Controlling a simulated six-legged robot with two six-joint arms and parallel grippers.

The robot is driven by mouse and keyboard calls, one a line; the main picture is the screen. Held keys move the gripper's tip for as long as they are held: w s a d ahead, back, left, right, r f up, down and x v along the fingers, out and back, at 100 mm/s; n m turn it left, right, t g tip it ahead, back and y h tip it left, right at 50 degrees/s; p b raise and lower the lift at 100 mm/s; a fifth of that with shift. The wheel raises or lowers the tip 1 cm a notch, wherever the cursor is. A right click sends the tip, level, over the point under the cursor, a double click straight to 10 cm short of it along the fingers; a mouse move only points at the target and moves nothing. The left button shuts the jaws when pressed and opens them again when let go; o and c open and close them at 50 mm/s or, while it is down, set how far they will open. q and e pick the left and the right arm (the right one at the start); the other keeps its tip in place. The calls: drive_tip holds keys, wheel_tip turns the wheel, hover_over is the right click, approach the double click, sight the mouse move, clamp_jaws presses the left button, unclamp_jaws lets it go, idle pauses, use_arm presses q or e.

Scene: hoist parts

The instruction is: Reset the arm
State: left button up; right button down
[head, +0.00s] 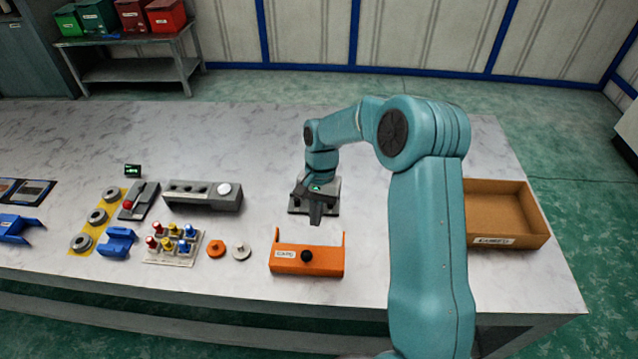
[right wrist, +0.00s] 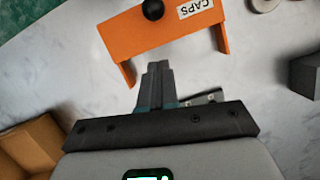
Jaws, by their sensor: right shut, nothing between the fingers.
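My right gripper (head: 315,215) hangs above the table (head: 270,130), pointing down, just behind the orange bracket-shaped part (head: 325,265). Its fingers are together with nothing between them. In the right wrist view the shut fingers (right wrist: 157,80) point toward the orange part (right wrist: 150,42), which has a black knob (right wrist: 152,9) and a label that reads "CAPS". The fingers look apart from it. A grey plate lies beneath or behind the gripper in the head view, partly hidden by it. My left gripper is not in view.
A brown tray (head: 540,241) sits at the right. Left of the orange part are an orange disc (head: 216,249), a pale disc (head: 241,251), a rack of coloured pegs (head: 150,258) and a grey block (head: 180,200). Blue brackets (head: 118,240) and grey rings (head: 97,216) lie further left. The table's back is clear.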

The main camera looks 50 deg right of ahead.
drive_tip(key=s+v, duration=0.1)
drive_tip(key=v, duration=0.6)
drive_tip(key=shift+w+a+r+b, duration=0.15)
drive_tip(key=shift+w+r+b, duration=0.2)
drive_tip(key=shift+w+r, duration=0.15)
drive_tip(key=shift+s, duration=0.2)
